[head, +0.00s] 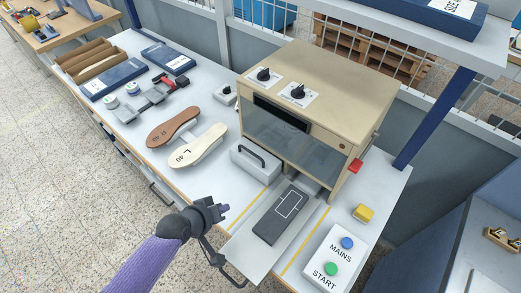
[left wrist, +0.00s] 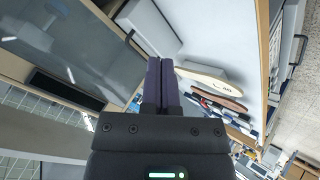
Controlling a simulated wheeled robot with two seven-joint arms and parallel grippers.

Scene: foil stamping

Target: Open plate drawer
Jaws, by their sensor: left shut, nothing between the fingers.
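The plate drawer (head: 248,243) shows in the head view as a grey tray reaching out from under the beige press (head: 335,85) past the table's front edge. A dark plate (head: 280,215) with a white outlined rectangle lies on it. A dark bar handle (head: 226,268) is at the drawer's front end. My left gripper (head: 224,209) is beside the drawer's left edge, above and behind the handle, apart from it as far as I can see. Its fingers (left wrist: 159,85) are together and empty in the left wrist view. My right gripper is not in view.
A grey box with a black handle (head: 255,162) stands left of the drawer. Two insoles (head: 199,147) lie farther left. A yellow block (head: 363,213) and a MAINS/START button box (head: 335,258) sit to the right. Open floor lies before the table.

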